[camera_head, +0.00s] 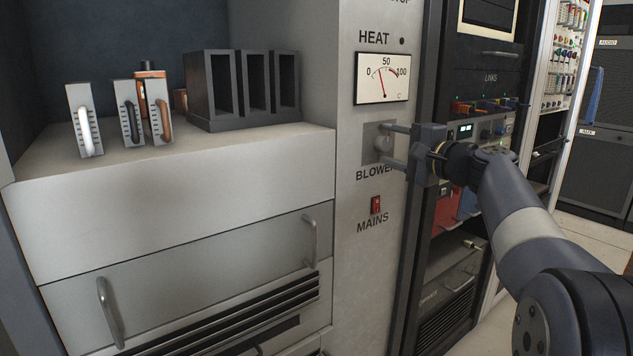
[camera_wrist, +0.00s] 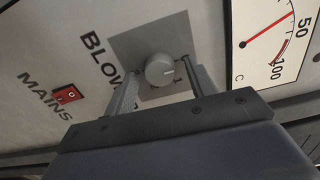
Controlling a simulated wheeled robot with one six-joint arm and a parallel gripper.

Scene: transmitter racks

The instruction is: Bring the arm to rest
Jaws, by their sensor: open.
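My gripper (camera_head: 387,146) is in front of the grey cabinet panel, at the blower knob (camera_head: 382,143). In the wrist view its two fingers (camera_wrist: 160,90) are spread apart, one on each side of the round grey blower knob (camera_wrist: 160,70). The knob sits on a darker square plate. I cannot tell whether either finger touches the knob. Nothing else is between the fingers. My arm reaches in from the lower right in the head view.
The heat meter (camera_head: 382,78) is just above the gripper. The red mains switch (camera_head: 376,204) is below it. At left, a shelf (camera_head: 230,150) holds several upright modules and a dark slotted holder (camera_head: 243,122). Drawer handles (camera_head: 110,312) stick out below. Racks (camera_head: 480,60) stand at right.

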